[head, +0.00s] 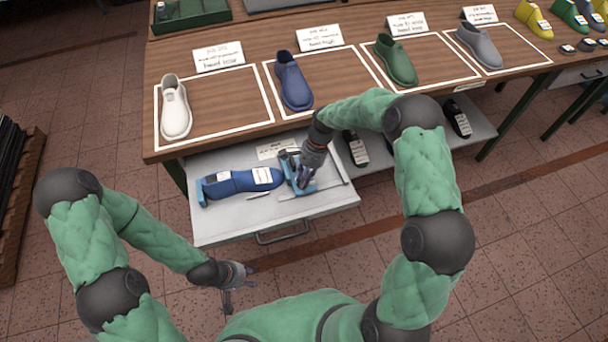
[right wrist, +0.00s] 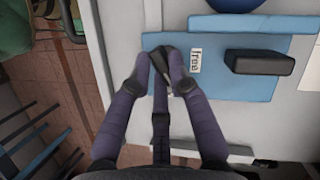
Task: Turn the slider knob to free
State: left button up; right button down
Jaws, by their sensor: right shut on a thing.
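The slider knob (right wrist: 165,52) is a small dark piece on a blue plate (right wrist: 218,72) in the right wrist view. My right gripper (right wrist: 160,66) is shut on it, and the fingers hide much of it. A white label (right wrist: 195,61) reading "free" lies just right of the knob. In the head view my right gripper (head: 303,180) reaches down onto the blue device (head: 290,160) in the pulled-out drawer, hiding the knob. A blue shoe last (head: 225,183) lies beside it on the left. My left gripper (head: 234,288) hangs empty, fingers apart, in front of the drawer.
The drawer (head: 218,228) stands out below the wooden table (head: 250,95). White, blue, green and grey shoes stand in outlined areas with cards behind them. A dark block (right wrist: 260,62) sits right of the label. Black lasts (head: 356,148) lie on the lower shelf.

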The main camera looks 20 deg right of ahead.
jog(key=n+g+p, duration=0.1)
jog(key=n, duration=0.1)
jog(key=shift+n+h, duration=0.4)
jog(key=n+p, duration=0.1)
jog(key=n, duration=0.1)
jog(key=shift+n+g+h, duration=0.4)
jog(key=n+h, duration=0.1)
jog(key=n, duration=0.2)
jog(key=shift+w+a+f, duration=0.1)
jog(key=shift+w, duration=0.05)
jog(key=shift+n+g+h+p, duration=0.35)
jog(key=shift+n+h, duration=0.45)
jog(key=shift+n, duration=1.1)
jog(key=c, duration=1.1)
grip_release()
jog(key=shift+c, duration=0.2)
